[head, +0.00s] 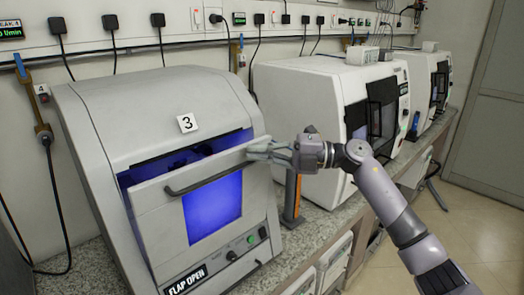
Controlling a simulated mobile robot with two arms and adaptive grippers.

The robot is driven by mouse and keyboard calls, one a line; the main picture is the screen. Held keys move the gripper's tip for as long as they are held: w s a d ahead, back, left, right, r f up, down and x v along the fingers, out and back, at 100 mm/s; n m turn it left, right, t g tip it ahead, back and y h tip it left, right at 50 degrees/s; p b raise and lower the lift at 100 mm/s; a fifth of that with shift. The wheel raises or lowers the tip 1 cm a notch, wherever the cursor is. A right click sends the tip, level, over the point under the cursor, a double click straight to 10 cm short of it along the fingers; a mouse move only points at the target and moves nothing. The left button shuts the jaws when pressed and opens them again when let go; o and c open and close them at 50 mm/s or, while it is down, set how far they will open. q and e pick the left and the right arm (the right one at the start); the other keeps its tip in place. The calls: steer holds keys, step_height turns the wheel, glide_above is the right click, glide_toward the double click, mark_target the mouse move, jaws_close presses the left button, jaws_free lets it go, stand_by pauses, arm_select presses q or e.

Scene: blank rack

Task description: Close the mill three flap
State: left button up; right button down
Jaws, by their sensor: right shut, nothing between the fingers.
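Mill three (160,110) is a grey machine labelled 3 on the counter at the left. Its front flap (157,217), with a dark handle and a blue-lit window, is tilted outward at the top, leaving a dark gap above it. A "FLAP OPEN" label shows at the machine's lower front. My right gripper (258,152) is shut and empty at the flap's upper right corner, seen from the side. It overlaps the flap edge in the picture; whether it touches, I cannot tell. My left gripper is not in view.
Two more white machines (300,100) (425,75) stand to the right on the speckled counter (305,240). An orange-brown post (291,200) stands between the first two machines. Plugs and cables hang along the wall. Open floor (480,240) lies at the right.

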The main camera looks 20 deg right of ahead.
mark_target(251, 141)
steer(key=shift+r, duration=0.1)
steer(key=w+p, duration=0.1)
steer(key=r+p, duration=0.1)
steer(key=w+p, duration=0.1)
steer(key=p, duration=0.1)
steer(key=shift+w+a+r+m+h, duration=0.2)
steer(key=shift+w+a+m+h, duration=0.1)
steer(key=shift+a+m, duration=0.1)
steer(key=w, duration=0.1)
steer(key=w+p, duration=0.1)
steer(key=w+a+p, duration=0.1)
steer(key=shift+a+f+m+g+h, duration=0.1)
steer(key=shift+f+m+g+h, duration=0.2)
steer(key=shift+m+h, duration=0.1)
steer(key=shift+w+f, duration=0.1)
steer(key=shift+f, duration=0.1)
